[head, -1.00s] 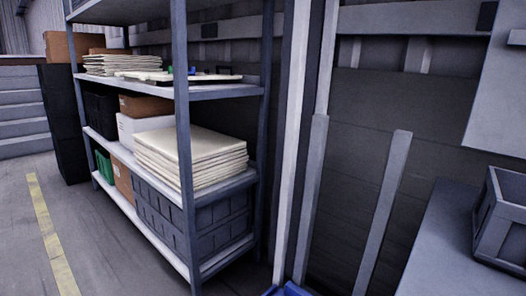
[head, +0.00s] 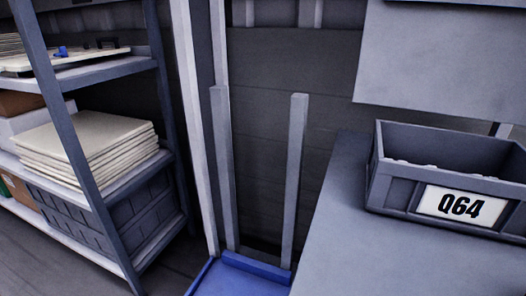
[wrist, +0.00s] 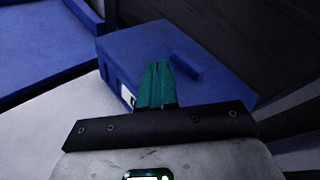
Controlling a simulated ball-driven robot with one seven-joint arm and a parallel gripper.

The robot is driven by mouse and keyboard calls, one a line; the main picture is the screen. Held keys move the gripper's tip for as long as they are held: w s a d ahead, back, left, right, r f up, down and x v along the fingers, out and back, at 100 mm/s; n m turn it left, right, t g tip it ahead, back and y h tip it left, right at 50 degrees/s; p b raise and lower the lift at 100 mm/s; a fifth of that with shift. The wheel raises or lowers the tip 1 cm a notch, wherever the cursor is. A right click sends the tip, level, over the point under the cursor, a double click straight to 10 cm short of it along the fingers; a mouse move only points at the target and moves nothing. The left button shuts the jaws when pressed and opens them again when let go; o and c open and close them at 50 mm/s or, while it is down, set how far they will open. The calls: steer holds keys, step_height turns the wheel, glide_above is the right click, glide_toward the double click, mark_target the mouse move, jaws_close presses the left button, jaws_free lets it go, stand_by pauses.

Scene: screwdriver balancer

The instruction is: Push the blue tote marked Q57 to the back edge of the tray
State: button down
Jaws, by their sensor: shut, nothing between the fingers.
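In the wrist view my gripper (wrist: 157,82) has teal fingers, shut with nothing between them. A blue box (wrist: 140,48) lies just beyond and under the fingertips; it has a raised bar on top and a white label on its near left side. The label's text is not readable, so I cannot tell whether this is tote Q57. I cannot tell whether the fingers touch it. A blue tray-like thing (wrist: 40,52) with a raised rim is at the upper left. A blue rimmed thing (head: 258,266) also shows at the bottom of the head view, where my gripper is not seen.
A grey tote marked Q64 (head: 440,160) stands on a grey bench (head: 350,225) at the right. A metal shelf (head: 110,72) with stacked pale boards (head: 88,146) and bins stands at the left. Upright grey posts (head: 294,170) stand behind the blue rimmed thing.

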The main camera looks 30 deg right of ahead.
step_height(320, 180, up, 10)
steer(key=p, duration=0.9)
steer(key=shift+s+f, duration=0.2)
steer(key=shift+s, duration=0.15)
